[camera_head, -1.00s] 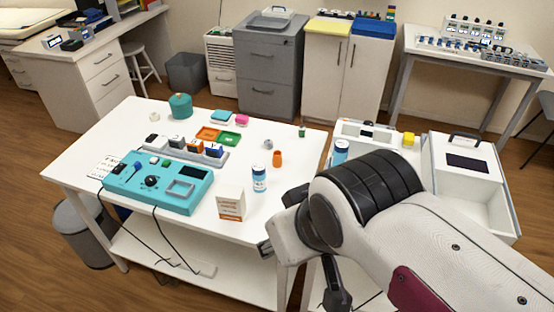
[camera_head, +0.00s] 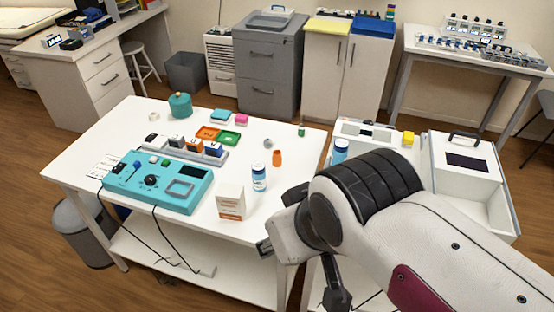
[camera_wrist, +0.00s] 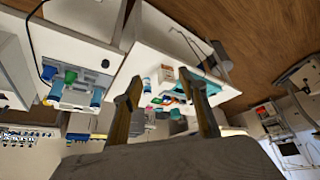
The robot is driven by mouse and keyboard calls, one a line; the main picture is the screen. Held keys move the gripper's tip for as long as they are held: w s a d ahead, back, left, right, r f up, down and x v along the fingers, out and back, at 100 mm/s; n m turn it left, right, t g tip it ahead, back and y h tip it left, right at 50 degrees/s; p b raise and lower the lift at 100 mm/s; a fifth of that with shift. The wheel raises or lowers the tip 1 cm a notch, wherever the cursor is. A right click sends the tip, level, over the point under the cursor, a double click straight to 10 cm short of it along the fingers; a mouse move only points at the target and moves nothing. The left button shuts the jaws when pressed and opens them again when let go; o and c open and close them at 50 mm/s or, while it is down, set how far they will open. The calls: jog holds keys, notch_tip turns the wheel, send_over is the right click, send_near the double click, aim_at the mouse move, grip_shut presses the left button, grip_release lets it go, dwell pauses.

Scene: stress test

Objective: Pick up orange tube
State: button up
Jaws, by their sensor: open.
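The orange tube (camera_head: 277,158) stands upright on the white table (camera_head: 125,135), near its right side, behind and to the right of a blue-and-white bottle (camera_head: 259,177). My gripper (camera_head: 265,248) is at the table's front right corner, in front of the tube and well apart from it. In the wrist view my gripper (camera_wrist: 165,92) has its two fingers spread, with nothing held between them. The table appears between and beyond the fingers, at a distance. I cannot pick out the orange tube surely in the wrist view.
A white box (camera_head: 231,201) stands near the front edge, right of the teal device (camera_head: 160,183). A grey round thing (camera_head: 268,142) and a small green bottle (camera_head: 301,131) stand behind the tube. A white bin (camera_head: 470,170) is at the right.

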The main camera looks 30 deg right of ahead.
aim_at(274, 153)
jog(key=w+d+f+y, duration=0.1)
jog(key=w+d+f, duration=0.5)
jog(key=w, duration=0.5)
jog(key=w+d+f+g, duration=0.1)
jog(key=w+d+f, duration=0.6)
jog(key=w, duration=0.4)
jog(key=w+d+f+g+y, duration=0.1)
jog(key=w+d+f, duration=0.5)
jog(key=w+f, duration=0.3)
jog(key=shift+w+d+y, duration=0.15)
jog(key=shift+w+y, duration=0.15)
jog(key=shift+w, duration=1.1)
jog(key=shift+n+t, duration=0.3)
jog(key=shift+n, duration=0.4)
jog(key=w, duration=0.1)
jog(key=w+d, duration=0.1)
jog(key=w, duration=0.1)
jog(key=w+d, duration=0.1)
jog(key=shift+w+f, duration=0.25)
jog(key=shift+w, duration=0.15)
jog(key=w+r+n, duration=0.1)
jog(key=w+d+r+n+t, duration=0.1)
jog(key=w+n, duration=0.1)
jog(key=shift+w+r, duration=0.2)
jog(key=shift+r, duration=0.1)
jog(key=shift+f, duration=0.1)
jog(key=shift+x, duration=1.2)
